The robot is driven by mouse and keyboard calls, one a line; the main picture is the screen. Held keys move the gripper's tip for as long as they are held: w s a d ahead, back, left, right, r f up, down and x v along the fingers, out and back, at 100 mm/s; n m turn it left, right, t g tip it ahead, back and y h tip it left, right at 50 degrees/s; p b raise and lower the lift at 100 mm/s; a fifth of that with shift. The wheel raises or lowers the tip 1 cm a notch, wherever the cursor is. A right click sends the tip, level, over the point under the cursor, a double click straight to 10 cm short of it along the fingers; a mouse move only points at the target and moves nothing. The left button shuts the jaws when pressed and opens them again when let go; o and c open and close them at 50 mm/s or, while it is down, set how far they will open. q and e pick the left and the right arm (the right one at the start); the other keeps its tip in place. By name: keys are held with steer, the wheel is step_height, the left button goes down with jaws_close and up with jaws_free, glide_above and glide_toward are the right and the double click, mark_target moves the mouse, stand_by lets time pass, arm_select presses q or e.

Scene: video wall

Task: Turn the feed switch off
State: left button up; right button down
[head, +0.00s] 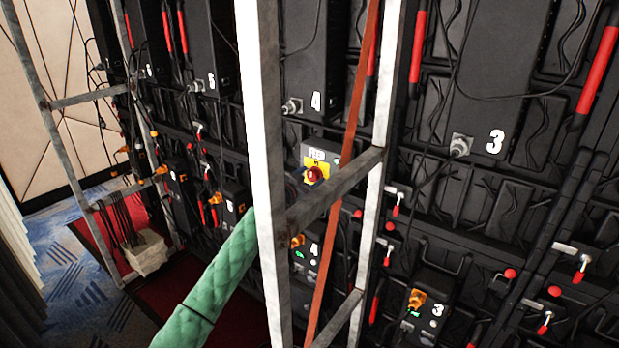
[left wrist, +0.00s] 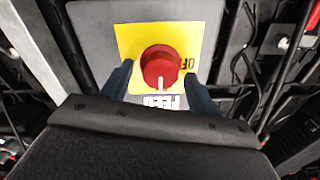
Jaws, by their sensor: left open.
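The feed switch is a red round knob (head: 314,174) on a yellow plate (head: 321,161) under a FEED label, on a grey box behind the metal frame. In the left wrist view the knob (left wrist: 159,68) appears upside down. Its white mark points at the FEED label, and the OFF lettering (left wrist: 187,64) is to the right, partly covered by a finger. My left gripper (left wrist: 159,77) is open, with one dark finger on each side of the knob and small gaps visible. In the head view my green left arm passes behind the white post, which hides the gripper. My right gripper is not in view.
A white upright post (head: 262,120), a second post (head: 388,90), a crossbar (head: 335,187) and a slanting rust-red bar (head: 345,150) stand before the wall. Numbered boxes with orange connectors, red handles and cables surround the switch. A grey block (head: 147,252) rests at the frame's foot.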

arm_select(q)
steer(key=shift+a, duration=0.1)
steer(key=shift+c, duration=1.1)
steer(key=c, duration=0.7)
steer(key=shift+c, duration=0.4)
